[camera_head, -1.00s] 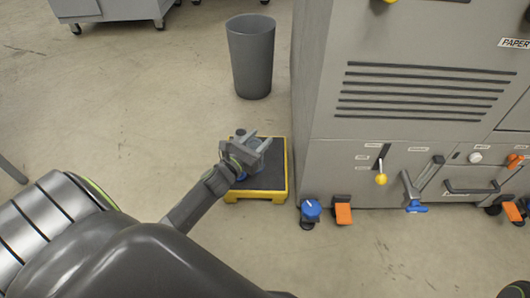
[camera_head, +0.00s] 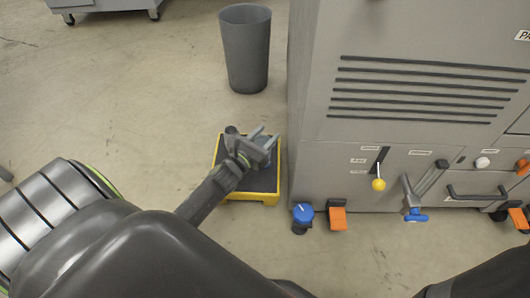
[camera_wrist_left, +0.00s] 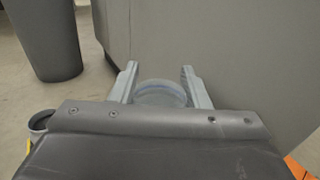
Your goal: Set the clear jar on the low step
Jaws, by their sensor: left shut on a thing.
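The low step (camera_head: 262,197) has a yellow frame and a dark top, and stands on the floor left of the large grey machine. My left gripper (camera_head: 266,137) is over the step in the head view, with its fingers pointing away from me. In the left wrist view the clear jar (camera_wrist_left: 160,92) shows as a pale, see-through round rim between the two fingers, and the gripper is shut on it. The jar's lower part is hidden behind the gripper body. I cannot tell whether the jar touches the step. My right gripper is not in view.
A grey bin (camera_head: 246,50) stands behind the step. The machine (camera_head: 400,130) rises close on the right, with a blue knob (camera_head: 303,213) and an orange pedal (camera_head: 338,218) low at its front. Floor left of the step is clear.

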